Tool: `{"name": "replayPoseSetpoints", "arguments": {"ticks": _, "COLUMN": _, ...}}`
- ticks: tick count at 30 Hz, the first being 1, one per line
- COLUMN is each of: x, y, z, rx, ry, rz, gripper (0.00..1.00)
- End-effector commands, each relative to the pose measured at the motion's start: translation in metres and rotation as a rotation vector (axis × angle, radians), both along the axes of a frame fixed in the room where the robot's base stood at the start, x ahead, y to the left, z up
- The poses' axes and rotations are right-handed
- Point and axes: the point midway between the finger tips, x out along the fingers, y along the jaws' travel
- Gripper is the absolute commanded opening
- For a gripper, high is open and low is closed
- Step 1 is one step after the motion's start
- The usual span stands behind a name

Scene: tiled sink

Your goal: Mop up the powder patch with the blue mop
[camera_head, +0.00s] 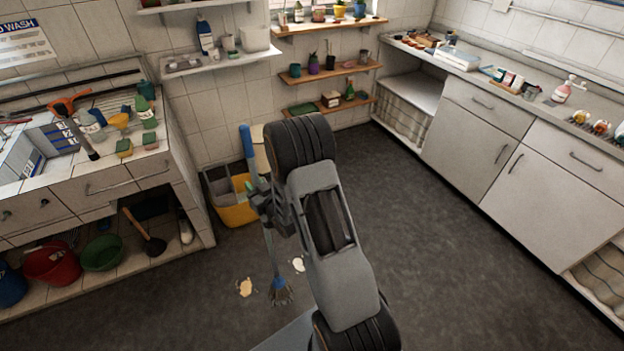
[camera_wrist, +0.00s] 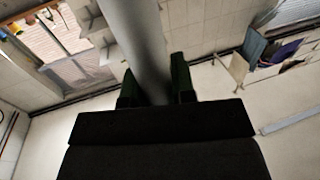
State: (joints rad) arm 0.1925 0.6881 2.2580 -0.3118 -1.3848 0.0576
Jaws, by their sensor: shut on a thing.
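The mop's blue handle (camera_head: 247,142) stands nearly upright in the head view, and its grey stringy head (camera_head: 281,293) hangs low at the floor. I cannot tell whether the head touches it. My gripper (camera_head: 262,204) is shut on the mop's pole. In the wrist view the pole (camera_wrist: 137,35) runs between the two dark fingers of my gripper (camera_wrist: 157,84). A white patch (camera_head: 298,265) lies on the floor just right of and behind the mop head. A tan patch (camera_head: 245,287) lies to its left. I cannot tell which is the powder.
A yellow and grey bucket (camera_head: 235,213) stands by the back wall, behind my gripper. The tiled sink counter (camera_head: 150,176) is at left, with a red tub (camera_head: 52,262) and plunger (camera_head: 147,238) on its lower shelf. Cabinets (camera_head: 475,135) line the right. The dark floor between is clear.

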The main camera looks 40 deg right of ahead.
Motion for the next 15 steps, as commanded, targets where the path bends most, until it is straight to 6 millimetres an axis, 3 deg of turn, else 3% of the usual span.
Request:
{"name": "replayPoseSetpoints", "arguments": {"ticks": 1, "x": 0.009, "y": -0.01, "z": -0.016, "rx": -0.003, "ry": -0.012, "rz": 0.012, "gripper": 0.0}}
{"name": "replayPoseSetpoints", "arguments": {"ticks": 9, "x": 0.038, "y": -0.058, "z": -0.029, "rx": -0.006, "ry": -0.009, "rz": 0.083, "gripper": 0.0}}
{"name": "replayPoseSetpoints", "arguments": {"ticks": 15, "x": 0.045, "y": -0.102, "z": -0.036, "rx": -0.006, "ry": -0.007, "rz": 0.099, "gripper": 0.0}}
